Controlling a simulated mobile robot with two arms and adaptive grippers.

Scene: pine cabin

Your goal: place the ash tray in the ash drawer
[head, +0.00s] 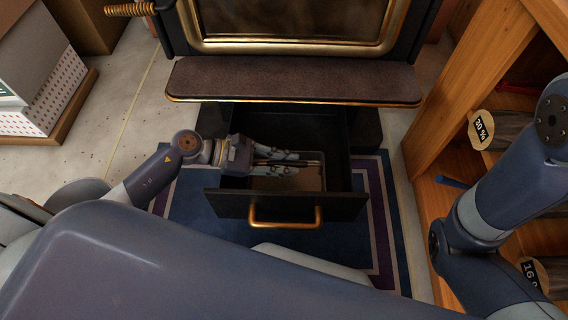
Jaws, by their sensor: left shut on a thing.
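The ash drawer (342,205) is a dark open drawer with a copper-coloured front handle, pulled out below the stove's ledge. The ash tray (310,183) is a shallow, brownish-grey tray that shows inside the drawer's outline. My left gripper (295,163) reaches in from the left over the drawer and is shut on the tray. The fingers cover part of the tray, and I cannot tell whether its underside touches the drawer floor. My right gripper is out of view; only my right arm shows at the right.
The stove (290,82) with its brass-trimmed glass door stands behind the drawer. A wooden shelf (425,140) with logs is close on the right. A blue rug (385,235) lies under the drawer. A white perforated box (50,105) stands at far left.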

